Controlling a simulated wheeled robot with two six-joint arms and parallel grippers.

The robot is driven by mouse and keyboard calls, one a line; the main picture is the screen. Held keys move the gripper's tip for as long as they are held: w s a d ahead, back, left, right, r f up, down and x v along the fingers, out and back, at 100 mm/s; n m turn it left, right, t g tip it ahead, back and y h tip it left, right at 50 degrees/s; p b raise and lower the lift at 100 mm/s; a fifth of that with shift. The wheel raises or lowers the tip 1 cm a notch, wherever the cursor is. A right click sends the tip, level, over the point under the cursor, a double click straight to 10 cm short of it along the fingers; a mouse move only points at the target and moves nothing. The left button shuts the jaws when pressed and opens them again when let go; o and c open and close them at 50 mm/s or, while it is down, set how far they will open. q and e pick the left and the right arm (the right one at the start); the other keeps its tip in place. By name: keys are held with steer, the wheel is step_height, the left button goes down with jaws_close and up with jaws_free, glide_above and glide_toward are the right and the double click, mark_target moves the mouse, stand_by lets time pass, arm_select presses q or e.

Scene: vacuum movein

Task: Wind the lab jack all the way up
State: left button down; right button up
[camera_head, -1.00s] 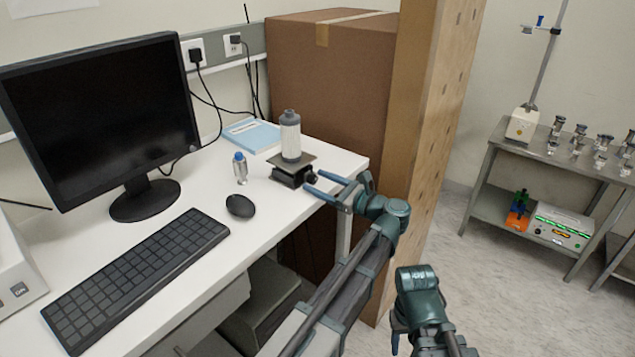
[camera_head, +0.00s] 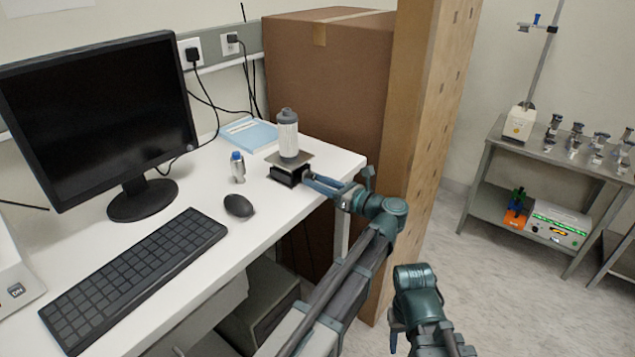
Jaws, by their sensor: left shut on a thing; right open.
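The lab jack (camera_head: 284,174) stands low near the right end of the white desk. It has a dark body and a flat grey-brown top plate. A grey and white bottle (camera_head: 288,138) stands upright on the plate. My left gripper (camera_head: 312,183) reaches in from the right and is shut at the jack's right side, on its knob, which the fingers hide. My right gripper (camera_head: 398,338) is at the lower middle, away from the desk over the floor; its fingers are mostly hidden and it is open and empty.
A small blue-capped bottle (camera_head: 237,167) stands left of the jack. A mouse (camera_head: 238,205), keyboard (camera_head: 135,272) and monitor (camera_head: 100,115) fill the left. A light-blue book (camera_head: 250,134) lies behind. A large cardboard box (camera_head: 330,85) stands behind the desk's right end.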

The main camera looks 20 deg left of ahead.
stand_by(0.3)
arm_select(q)
steer(key=c, duration=0.5)
jaws_free()
